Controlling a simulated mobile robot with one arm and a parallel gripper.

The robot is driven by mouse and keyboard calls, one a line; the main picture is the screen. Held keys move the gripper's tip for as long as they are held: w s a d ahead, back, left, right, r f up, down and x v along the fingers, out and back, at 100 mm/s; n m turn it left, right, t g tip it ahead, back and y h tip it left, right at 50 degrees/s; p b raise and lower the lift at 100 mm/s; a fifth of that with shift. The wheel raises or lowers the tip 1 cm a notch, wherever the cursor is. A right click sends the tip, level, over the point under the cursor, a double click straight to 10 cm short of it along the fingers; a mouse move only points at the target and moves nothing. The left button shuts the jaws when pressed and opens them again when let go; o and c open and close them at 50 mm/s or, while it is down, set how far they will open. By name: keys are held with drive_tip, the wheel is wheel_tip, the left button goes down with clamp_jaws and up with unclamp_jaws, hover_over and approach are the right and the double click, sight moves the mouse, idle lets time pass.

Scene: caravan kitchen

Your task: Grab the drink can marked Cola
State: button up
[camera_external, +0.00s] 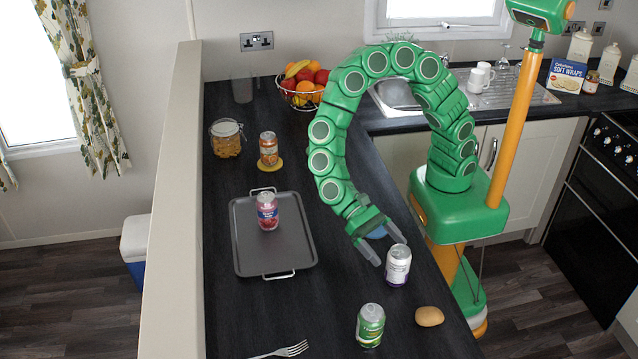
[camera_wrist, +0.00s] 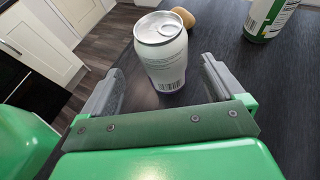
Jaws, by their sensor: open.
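A silver-white can with a purple patch (camera_external: 398,266) stands upright near the counter's right edge. In the wrist view this can (camera_wrist: 163,55) shows a plain pale side with a barcode; I cannot read a name on it. My gripper (camera_external: 383,247) is open and empty just behind it. In the wrist view the fingers (camera_wrist: 160,78) point at the can, one to each side, with the can at and beyond their tips. A green can (camera_external: 370,325) stands nearer the front. No Cola marking is readable.
A potato (camera_external: 429,316) lies right of the green can, and a fork (camera_external: 283,351) lies at the front. An orange-labelled tin (camera_external: 269,149), a jar (camera_external: 226,139) and a fruit bowl (camera_external: 301,98) stand farther back. The counter between tray and green can is clear.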

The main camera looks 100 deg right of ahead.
sight(406, 275)
drive_tip(key=shift+w+x, duration=0.15)
drive_tip(key=shift+x, duration=1.35)
drive_tip(key=shift+w+x, duration=0.15)
drive_tip(key=shift+x, duration=1.35)
drive_tip(key=shift+f, duration=0.15)
drive_tip(key=c, duration=1.3)
